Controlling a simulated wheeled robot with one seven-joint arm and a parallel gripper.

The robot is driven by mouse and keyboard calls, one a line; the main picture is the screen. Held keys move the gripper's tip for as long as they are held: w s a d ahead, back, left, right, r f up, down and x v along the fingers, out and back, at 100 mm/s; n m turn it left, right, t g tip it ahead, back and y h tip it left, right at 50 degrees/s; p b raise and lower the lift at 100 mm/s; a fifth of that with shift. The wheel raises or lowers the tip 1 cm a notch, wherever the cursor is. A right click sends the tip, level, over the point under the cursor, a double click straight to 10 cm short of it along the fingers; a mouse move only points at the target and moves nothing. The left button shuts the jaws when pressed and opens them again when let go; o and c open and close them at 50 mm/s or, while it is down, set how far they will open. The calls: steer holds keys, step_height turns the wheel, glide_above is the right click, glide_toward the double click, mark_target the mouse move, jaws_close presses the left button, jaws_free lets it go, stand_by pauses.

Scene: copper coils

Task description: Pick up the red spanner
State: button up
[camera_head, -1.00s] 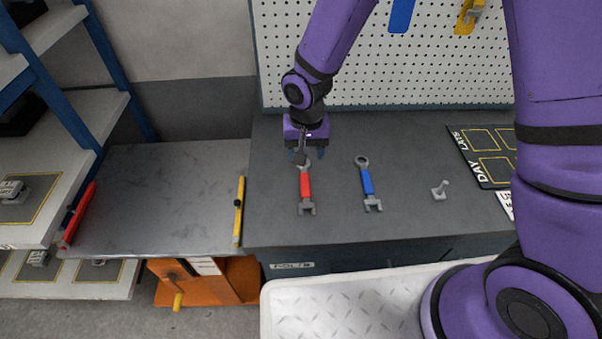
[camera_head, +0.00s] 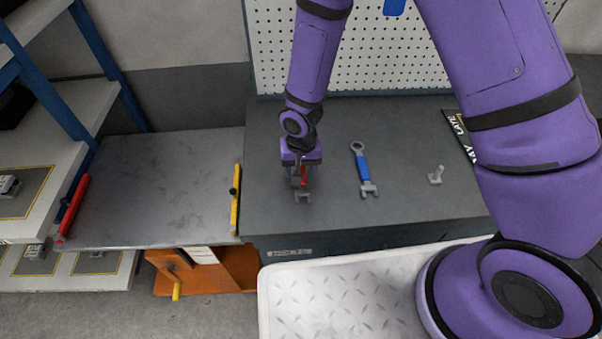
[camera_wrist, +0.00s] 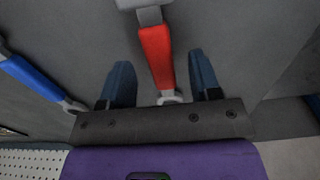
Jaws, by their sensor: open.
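The red spanner (camera_head: 303,183) lies on the grey bench top, its open jaw end toward me. My gripper hides its far part in the head view. In the wrist view the red spanner (camera_wrist: 156,55) runs between the two blue fingers, its ring end close to the palm. My gripper (camera_head: 301,174) is over the spanner; in the wrist view its open fingers (camera_wrist: 162,82) stand apart, one on each side, with gaps to the handle. I cannot tell the exact height of the fingertips above the bench.
A blue spanner (camera_head: 362,170) lies to the right, also in the wrist view (camera_wrist: 32,75). A small grey metal part (camera_head: 436,177) stands farther right. A yellow level (camera_head: 236,200) lies left near the bench seam. A pegboard (camera_head: 345,55) rises behind the bench.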

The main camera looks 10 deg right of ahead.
steer(key=shift+f, duration=0.65)
steer(key=shift+c, duration=0.2)
jaws_close()
steer(key=shift+r, duration=0.1)
